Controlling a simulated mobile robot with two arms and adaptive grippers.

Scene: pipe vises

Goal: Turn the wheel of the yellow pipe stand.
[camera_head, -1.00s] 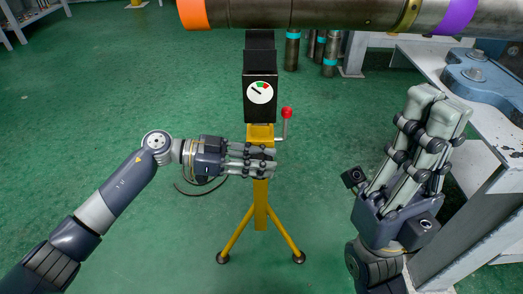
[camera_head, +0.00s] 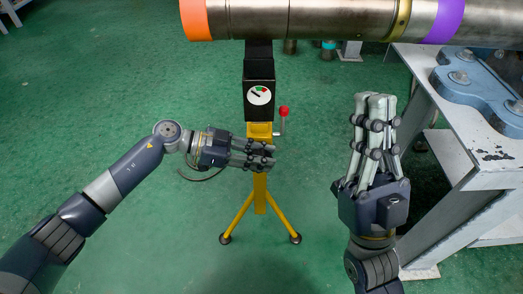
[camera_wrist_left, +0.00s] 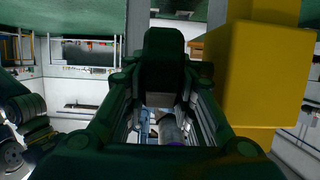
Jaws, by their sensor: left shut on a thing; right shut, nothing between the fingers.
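The yellow pipe stand (camera_head: 260,194) stands upright on its splayed legs in the middle of the head view. My left gripper (camera_head: 268,156) is level in front of its post, with its fingers shut across it. The fingers hide the wheel in the head view. In the left wrist view a dark piece (camera_wrist_left: 165,65) sits between my fingers; it seems to be part of the wheel, but its full shape does not show. The yellow post (camera_wrist_left: 262,75) fills the right of that view, beside the fingers. My right gripper (camera_head: 379,99) is shut and empty, pointing up.
A large steel pipe (camera_head: 320,18) crosses above. A grey bench (camera_head: 465,160) stands at the right. The green floor is clear at the left.

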